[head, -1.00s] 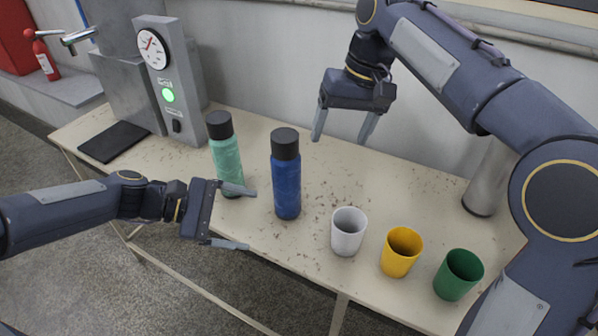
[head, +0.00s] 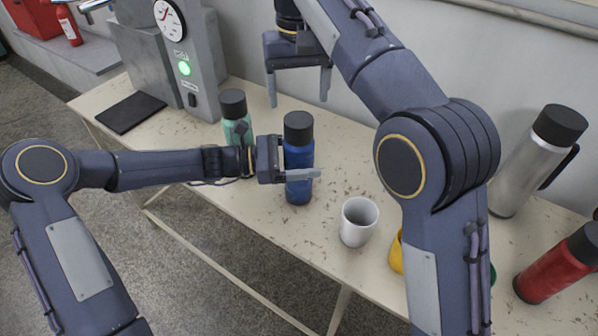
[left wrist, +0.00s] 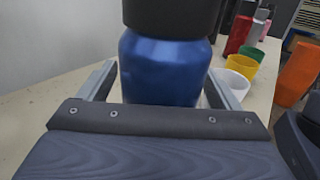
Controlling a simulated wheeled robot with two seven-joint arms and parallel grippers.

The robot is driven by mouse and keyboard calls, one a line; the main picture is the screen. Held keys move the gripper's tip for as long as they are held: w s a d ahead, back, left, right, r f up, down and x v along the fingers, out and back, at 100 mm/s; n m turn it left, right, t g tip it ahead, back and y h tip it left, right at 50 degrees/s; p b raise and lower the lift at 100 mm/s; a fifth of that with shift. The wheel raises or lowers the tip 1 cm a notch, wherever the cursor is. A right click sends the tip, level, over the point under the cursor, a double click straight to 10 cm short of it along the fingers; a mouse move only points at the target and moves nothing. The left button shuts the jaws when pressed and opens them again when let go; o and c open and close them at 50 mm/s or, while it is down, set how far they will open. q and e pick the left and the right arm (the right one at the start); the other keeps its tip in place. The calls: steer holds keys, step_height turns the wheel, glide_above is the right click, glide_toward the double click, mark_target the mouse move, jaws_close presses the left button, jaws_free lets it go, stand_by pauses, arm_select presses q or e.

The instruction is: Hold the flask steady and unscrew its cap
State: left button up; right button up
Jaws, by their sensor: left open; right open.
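A blue flask (head: 299,160) with a black cap (head: 298,127) stands upright on the table. My left gripper (head: 297,168) is open with its fingers on either side of the blue body, below the cap. In the left wrist view the blue flask (left wrist: 163,70) fills the space between the fingers, with its black cap (left wrist: 172,15) cut by the top edge. A small gap seems to show at the left finger; contact on the right cannot be told. My right gripper (head: 298,103) is open, fingers pointing down, above and behind the cap, and empty.
A teal flask (head: 238,130) stands close left of the blue one, partly hidden by my left gripper. A white cup (head: 358,222) and a yellow cup (head: 397,254) stand to the right. A silver flask (head: 530,165) and a red flask (head: 553,268) stand farther right. A gauge box (head: 185,65) stands behind left.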

mark_target(299, 119)
arm_select(q)
steer(key=shift+d, duration=0.3)
jaws_close()
arm_select(e)
steer(key=m, duration=0.4)
steer(key=shift+m, duration=0.4)
steer(key=m, duration=0.4)
steer(key=shift+m, duration=0.4)
steer(key=m, duration=0.7)
steer(key=shift+m, duration=0.4)
steer(key=shift+f+m, duration=0.3)
steer(key=shift+f, duration=3.7)
